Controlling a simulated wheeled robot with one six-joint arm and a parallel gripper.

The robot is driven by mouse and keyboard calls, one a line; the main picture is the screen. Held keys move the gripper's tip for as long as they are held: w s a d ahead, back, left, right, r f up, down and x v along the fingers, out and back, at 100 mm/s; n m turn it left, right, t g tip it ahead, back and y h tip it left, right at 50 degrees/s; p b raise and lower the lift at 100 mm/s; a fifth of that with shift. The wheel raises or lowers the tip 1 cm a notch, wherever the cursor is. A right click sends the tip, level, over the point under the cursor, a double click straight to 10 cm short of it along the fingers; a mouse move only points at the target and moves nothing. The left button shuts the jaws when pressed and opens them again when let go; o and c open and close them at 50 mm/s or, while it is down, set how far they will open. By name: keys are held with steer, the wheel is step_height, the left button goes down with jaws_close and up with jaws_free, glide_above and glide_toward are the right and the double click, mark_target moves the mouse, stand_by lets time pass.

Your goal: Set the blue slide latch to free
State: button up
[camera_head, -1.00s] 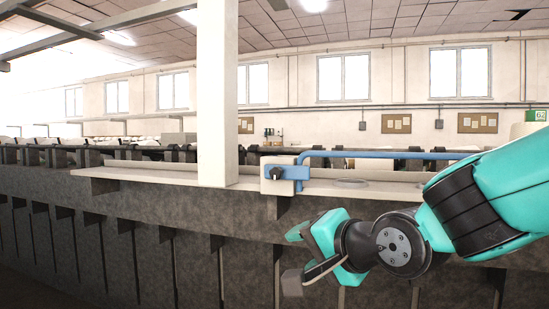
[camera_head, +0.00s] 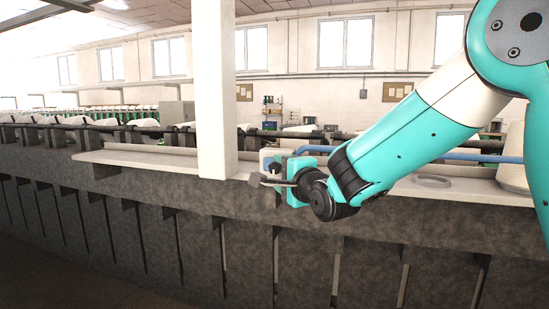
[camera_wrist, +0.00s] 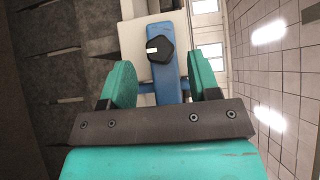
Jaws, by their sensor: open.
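The blue slide latch (camera_wrist: 171,70) shows in the wrist view as a blue bar on a pale block (camera_wrist: 133,45). A black knob (camera_wrist: 160,49) with a white mark sits on the bar. In the head view the pale block (camera_head: 267,156) stands on the machine's ledge, and my arm hides most of the latch. My gripper (camera_head: 268,181) is in front of the block. In the wrist view my gripper (camera_wrist: 161,72) is open, with one teal finger on each side of the blue bar. The knob lies between and just beyond the fingertips. I cannot tell whether the fingers touch anything.
A white post (camera_head: 216,90) stands left of the latch. A blue rail (camera_head: 480,158) runs right from it. A flat ring (camera_head: 432,182) and a pale cone (camera_head: 512,160) are on the ledge (camera_head: 140,160) to the right. The dark machine front lies below.

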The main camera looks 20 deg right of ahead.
mark_target(278, 169)
steer(key=shift+w+a+p, duration=0.15)
steer(key=shift+w+p, duration=0.2)
steer(key=shift+w, duration=0.75)
steer(key=shift+w+a+p, duration=0.15)
steer(key=shift+w+p, duration=0.2)
steer(key=shift+w, duration=0.7)
steer(key=shift+c, duration=0.5)
